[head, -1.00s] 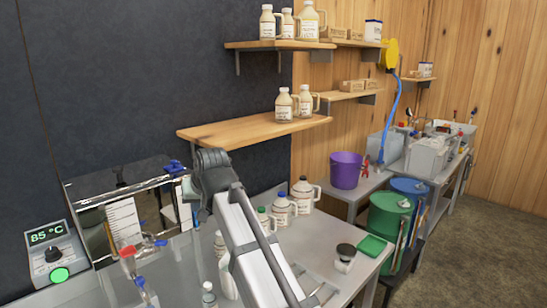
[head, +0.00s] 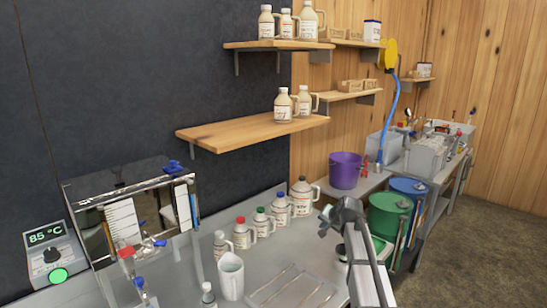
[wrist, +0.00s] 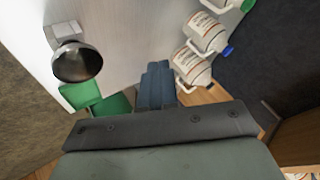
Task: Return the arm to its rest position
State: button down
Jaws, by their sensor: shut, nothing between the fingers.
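My gripper shows in the wrist view (wrist: 157,68) with its blue-grey fingers together and nothing between them. In the head view my arm rises from the lower right over the right end of the steel bench (head: 215,290). Its dark upper end is beside the black-capped jug, and I cannot make out the fingertips there.
The evaporator (head: 130,215) and an 85 °C display box (head: 52,252) stand left. A white pitcher (head: 231,278) and a tray of tools (head: 290,288) sit in front of the jugs. A wooden shelf (head: 250,132) overhangs the bench. A purple bucket (head: 345,170) and green drum (head: 388,215) stand right.

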jog(key=s+d+f+m+t+h, duration=0.1)
jog(key=d+f+m, duration=0.35)
jog(key=d, duration=0.85)
jog(key=s+d+f+m+h, duration=0.1)
jog(key=s+d+f+m, duration=0.1)
jog(key=d+f, duration=0.85)
jog(key=s+d+f+m, duration=0.1)
jog(key=s+d+f, duration=0.5)
jog(key=d+f, duration=0.15)
jog(key=s+a+f+n+g+y, duration=0.1)
jog(key=s+a+f+n+g, duration=0.6)
jog(key=s+a+f, duration=1.65)
jog(key=s+a+f+n+g, duration=0.1)
jog(key=s+a+n+g, duration=0.1)
jog(key=s, duration=0.8)
jog(key=s+a+f+n+g+h, duration=0.1)
jog(key=s+a+g, duration=0.3)
jog(key=s, duration=0.7)
jog(key=s+a+f+n+g, duration=0.2)
jog(key=s+a+n, duration=0.1)
jog(key=s, duration=0.8)
jog(key=shift+a+g+h, duration=0.3)
jog(key=shift+g+h, duration=0.1)
